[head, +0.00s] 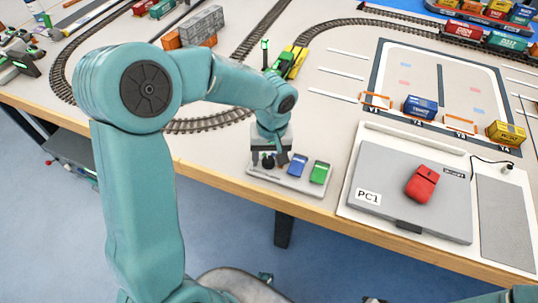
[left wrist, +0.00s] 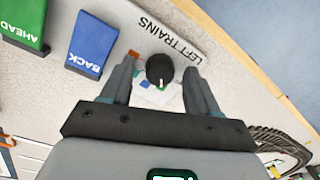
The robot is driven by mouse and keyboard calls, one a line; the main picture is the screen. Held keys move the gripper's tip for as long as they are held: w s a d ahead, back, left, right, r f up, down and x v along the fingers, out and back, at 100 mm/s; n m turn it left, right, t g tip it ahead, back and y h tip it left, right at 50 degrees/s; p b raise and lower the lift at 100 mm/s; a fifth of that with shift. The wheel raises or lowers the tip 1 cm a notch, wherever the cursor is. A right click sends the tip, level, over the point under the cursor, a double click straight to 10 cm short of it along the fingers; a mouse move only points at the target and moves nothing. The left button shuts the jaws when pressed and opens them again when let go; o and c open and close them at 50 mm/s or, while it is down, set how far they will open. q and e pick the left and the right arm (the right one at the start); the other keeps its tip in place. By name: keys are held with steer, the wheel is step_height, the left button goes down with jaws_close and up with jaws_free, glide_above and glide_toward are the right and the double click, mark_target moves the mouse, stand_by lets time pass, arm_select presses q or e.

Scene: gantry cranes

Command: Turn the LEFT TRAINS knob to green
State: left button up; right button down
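The LEFT TRAINS knob (left wrist: 159,68) is round and black with a white pointer mark, which points toward the bottom of the left wrist view. A label (left wrist: 178,38) beside it reads LEFT TRAINS. Small coloured marks show around the knob, an orange-red one at its left and green and blue below; I cannot tell exactly which mark the pointer meets. My left gripper (left wrist: 161,72) is open, with one finger on each side of the knob and visible gaps. In the head view my left gripper (head: 270,155) reaches down over the control panel (head: 289,183) and partly hides the knob.
A blue BACK button (head: 297,166) and a green AHEAD button (head: 319,172) are right of the knob in the head view. Train tracks (head: 205,125) and toy trains (head: 290,62) lie behind.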

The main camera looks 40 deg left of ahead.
mark_target(272, 160)
arm_select(q)
steer(key=shift+r, duration=0.1)
step_height(272, 160, up, 16)
steer(key=p, duration=0.2)
steer(key=shift+w+d, duration=0.3)
steer(key=shift+d, duration=0.05)
steer(key=shift+s, duration=0.1)
stand_by(0.4)
